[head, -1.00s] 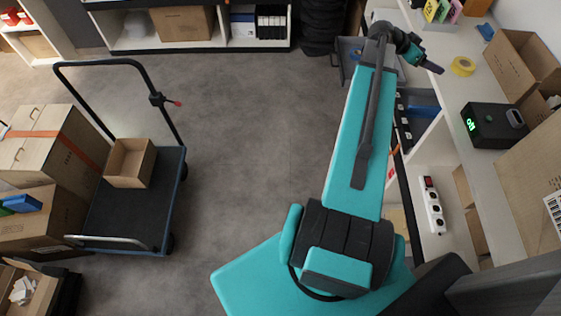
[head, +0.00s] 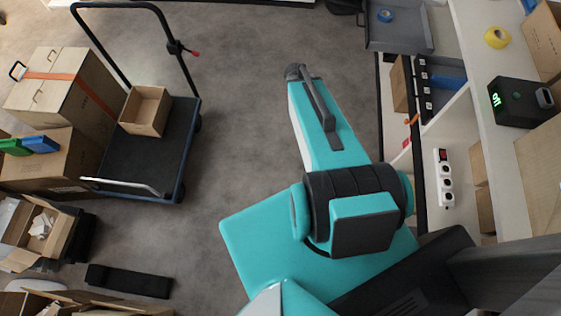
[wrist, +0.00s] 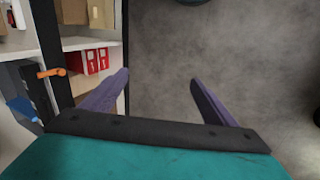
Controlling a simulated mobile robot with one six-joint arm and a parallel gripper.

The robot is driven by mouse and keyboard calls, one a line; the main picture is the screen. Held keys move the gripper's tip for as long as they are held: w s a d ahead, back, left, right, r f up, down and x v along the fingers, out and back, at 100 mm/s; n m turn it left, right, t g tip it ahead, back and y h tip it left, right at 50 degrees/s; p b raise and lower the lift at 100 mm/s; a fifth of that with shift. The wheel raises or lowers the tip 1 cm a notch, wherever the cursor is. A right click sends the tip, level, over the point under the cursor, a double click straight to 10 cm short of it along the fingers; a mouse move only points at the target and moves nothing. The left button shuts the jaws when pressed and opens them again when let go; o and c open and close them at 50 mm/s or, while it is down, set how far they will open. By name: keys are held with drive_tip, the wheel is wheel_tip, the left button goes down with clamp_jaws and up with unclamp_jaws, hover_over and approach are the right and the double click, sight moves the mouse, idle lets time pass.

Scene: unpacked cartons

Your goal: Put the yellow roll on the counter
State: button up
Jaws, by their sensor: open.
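The yellow roll (head: 497,37) lies on the long pale counter top (head: 495,155) at the right of the head view, left of an open carton. My gripper (wrist: 160,78) shows in the wrist view with its two purple fingers spread and nothing between them. Behind it is bare grey floor and, at left, shelving. In the head view my gripper is hidden behind my folded arm. The yellow roll is not in the wrist view.
A black box with green lit signs (head: 521,102) and cartons stand on the counter top. A grey tray (head: 400,38) with a blue roll (head: 385,15) is at the top. A cart (head: 150,160) with a small open box stands left. The floor between is clear.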

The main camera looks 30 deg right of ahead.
drive_tip(key=s+a+f+n+g+y, duration=0.1)
drive_tip(key=s+a+f+n, duration=0.2)
drive_tip(key=s+a, duration=0.5)
drive_tip(key=s+a+f+n+g+y, duration=0.2)
drive_tip(key=s+a+f+n, duration=0.2)
drive_tip(key=s+a, duration=0.4)
drive_tip(key=a+f, duration=0.1)
drive_tip(key=a, duration=0.6)
drive_tip(key=shift+f, duration=0.3)
drive_tip(key=shift+w+d, duration=0.1)
